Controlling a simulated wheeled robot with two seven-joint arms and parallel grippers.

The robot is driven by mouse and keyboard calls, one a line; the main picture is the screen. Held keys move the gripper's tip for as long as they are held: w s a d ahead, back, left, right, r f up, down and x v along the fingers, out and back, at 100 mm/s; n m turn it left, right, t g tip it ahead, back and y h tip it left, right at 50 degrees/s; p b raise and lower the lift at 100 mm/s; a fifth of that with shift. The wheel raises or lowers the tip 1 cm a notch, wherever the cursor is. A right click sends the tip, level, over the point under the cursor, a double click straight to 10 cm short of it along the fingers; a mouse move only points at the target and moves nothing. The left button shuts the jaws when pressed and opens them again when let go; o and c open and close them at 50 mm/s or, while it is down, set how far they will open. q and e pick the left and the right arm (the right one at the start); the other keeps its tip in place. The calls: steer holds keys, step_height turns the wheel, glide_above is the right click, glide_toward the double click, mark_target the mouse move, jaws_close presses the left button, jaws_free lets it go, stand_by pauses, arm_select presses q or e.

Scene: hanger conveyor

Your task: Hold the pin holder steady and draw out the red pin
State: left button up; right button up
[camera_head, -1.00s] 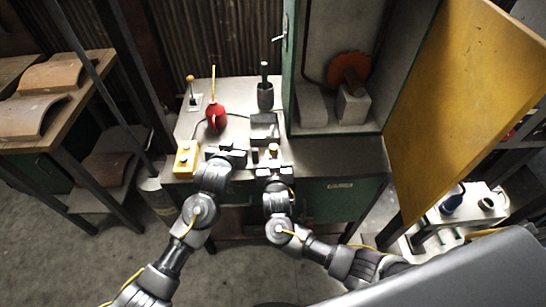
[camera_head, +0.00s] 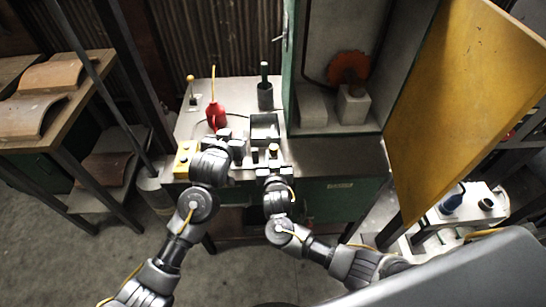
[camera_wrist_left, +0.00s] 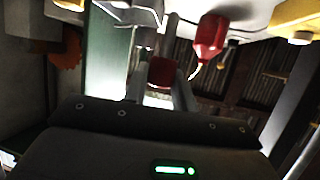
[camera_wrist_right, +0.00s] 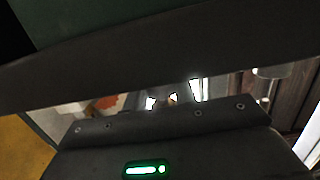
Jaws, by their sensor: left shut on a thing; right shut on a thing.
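My left gripper (camera_head: 238,147) is at the front of the grey bench, shut on the red pin. In the left wrist view the red pin (camera_wrist_left: 162,72) shows as a short red piece between the two fingers. I cannot see whether its far end is clear of the holder. My right gripper (camera_head: 266,168) is low at the bench's front edge, just right of the left one, and is shut on the pin holder. The holder is mostly hidden by the gripper, and the right wrist view is largely blocked by a dark edge. A brass-coloured knob (camera_head: 273,149) shows just beyond the right fingers.
A red oil can (camera_head: 216,116) stands behind my left gripper. A yellow button box (camera_head: 185,158) is to its left. A grey open tray (camera_head: 264,126) and a dark cup with a green handle (camera_head: 265,97) stand behind. A yellow panel (camera_head: 455,100) is at right.

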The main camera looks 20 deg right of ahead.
steer(key=o, duration=1.1)
steer(key=v, duration=1.2)
steer(key=shift+f, duration=0.2)
